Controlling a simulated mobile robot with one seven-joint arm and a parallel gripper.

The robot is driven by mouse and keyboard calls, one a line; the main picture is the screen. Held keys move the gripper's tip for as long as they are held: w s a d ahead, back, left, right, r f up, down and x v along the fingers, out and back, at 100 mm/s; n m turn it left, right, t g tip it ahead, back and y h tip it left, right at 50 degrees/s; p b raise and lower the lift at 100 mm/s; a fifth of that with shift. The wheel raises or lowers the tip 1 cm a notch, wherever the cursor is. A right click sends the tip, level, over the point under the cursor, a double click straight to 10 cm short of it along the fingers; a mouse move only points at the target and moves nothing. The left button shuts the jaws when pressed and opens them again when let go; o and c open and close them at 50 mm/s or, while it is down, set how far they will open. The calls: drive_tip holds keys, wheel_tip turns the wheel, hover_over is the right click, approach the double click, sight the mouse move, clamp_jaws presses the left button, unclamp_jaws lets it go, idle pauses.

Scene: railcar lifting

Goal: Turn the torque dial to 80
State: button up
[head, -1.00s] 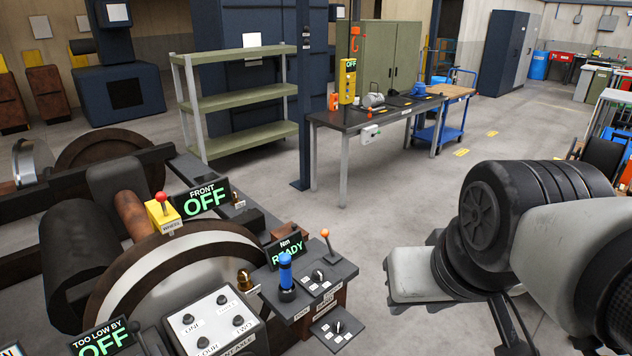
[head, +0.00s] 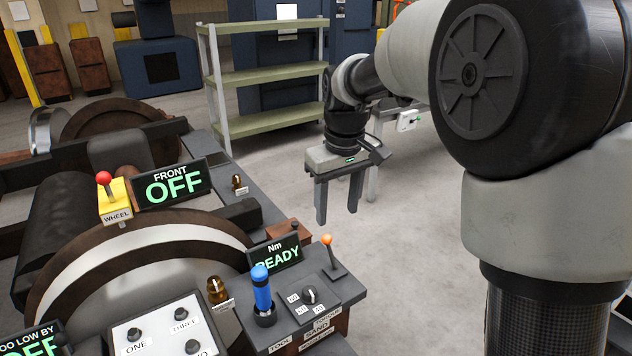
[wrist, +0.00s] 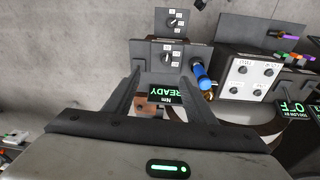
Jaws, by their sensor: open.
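The torque dial (head: 311,296) is a small black knob with white labels around it, on a dark box beside the green "Nm READY" display (head: 276,254). The labels are too small to read surely. In the wrist view the dial (wrist: 167,58) shows between the fingers, farther off, with the display (wrist: 166,94) upside down below it. My gripper (head: 337,216) is open and empty, fingers pointing down, in the air beyond and above the box in the head view. It touches nothing.
A blue-handled tool (head: 262,292) stands upright left of the dial, and an orange-tipped lever (head: 331,256) rises behind it. A second dial (wrist: 172,23) sits on a separate panel in the wrist view. Open floor (head: 410,255) lies to the right.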

sight(310, 290)
drive_tip(key=w+a+f+n+g+b, duration=0.1)
drive_tip(key=w+a+f+b, duration=0.2)
drive_tip(key=f, duration=0.5)
drive_tip(key=w+a+f+n+g+b, duration=0.1)
drive_tip(key=w+a+f, duration=0.25)
drive_tip(key=f, duration=0.95)
drive_tip(key=f+b, duration=0.1)
drive_tip(key=f, duration=0.5)
drive_tip(key=w+f+b, duration=0.1)
drive_tip(key=f, duration=0.5)
drive_tip(key=shift+d+f, duration=0.1)
drive_tip(key=shift+f, duration=0.05)
drive_tip(key=c, duration=1)
drive_tip(key=shift+c, duration=0.2)
